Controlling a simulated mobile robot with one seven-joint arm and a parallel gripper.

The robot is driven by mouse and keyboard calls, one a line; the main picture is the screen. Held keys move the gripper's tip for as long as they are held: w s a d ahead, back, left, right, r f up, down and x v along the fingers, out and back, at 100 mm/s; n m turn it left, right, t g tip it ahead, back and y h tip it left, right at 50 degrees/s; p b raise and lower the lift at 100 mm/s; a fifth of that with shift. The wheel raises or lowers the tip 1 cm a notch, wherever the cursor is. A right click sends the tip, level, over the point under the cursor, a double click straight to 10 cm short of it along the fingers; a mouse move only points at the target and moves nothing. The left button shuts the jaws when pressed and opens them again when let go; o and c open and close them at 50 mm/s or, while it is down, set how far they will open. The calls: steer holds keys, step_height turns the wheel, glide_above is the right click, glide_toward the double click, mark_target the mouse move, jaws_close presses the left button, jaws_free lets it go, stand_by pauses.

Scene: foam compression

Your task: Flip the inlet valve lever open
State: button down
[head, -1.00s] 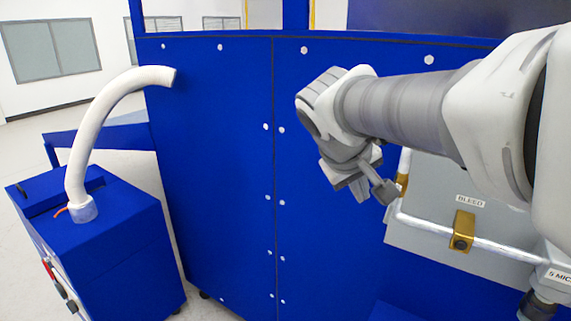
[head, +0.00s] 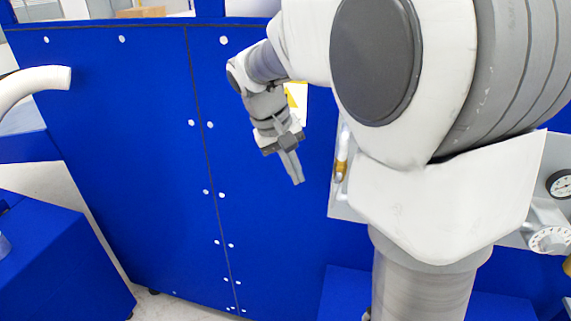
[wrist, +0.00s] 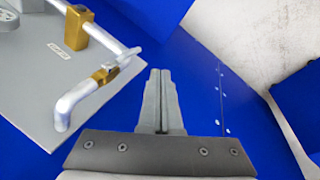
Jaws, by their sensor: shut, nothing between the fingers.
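A brass valve fitting (wrist: 104,76) with a silver lever-like bar sits on a silver pipe at the panel's edge in the wrist view. It also shows in the head view (head: 341,170), partly hidden by my arm. No readable label marks it as the inlet valve. My gripper (wrist: 160,72) is shut and empty, to the right of this fitting and apart from it in the wrist view. In the head view my gripper (head: 298,181) points downward in front of the blue cabinet, left of the panel.
The grey panel (wrist: 30,85) carries pipes and a brass block (wrist: 75,25) beside a small label. A gauge (head: 562,184) and a dial (head: 549,240) show right of my arm. A blue cart (head: 60,260) and white hose (head: 35,85) stand left. My arm hides most of the panel.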

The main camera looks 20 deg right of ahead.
mark_target(332, 201)
steer(key=d+f+p, duration=0.1)
steer(key=d+f, duration=0.5)
steer(key=f, duration=0.2)
steer(key=shift+d+p, duration=0.3)
steer(key=shift+d, duration=0.05)
steer(key=shift+d+f+g+h+b, duration=0.2)
steer(key=shift+d+g+h+b, duration=0.25)
steer(key=shift+h+b, duration=0.15)
steer(key=shift+s+d+r, duration=0.1)
steer(key=shift+d+r, duration=0.05)
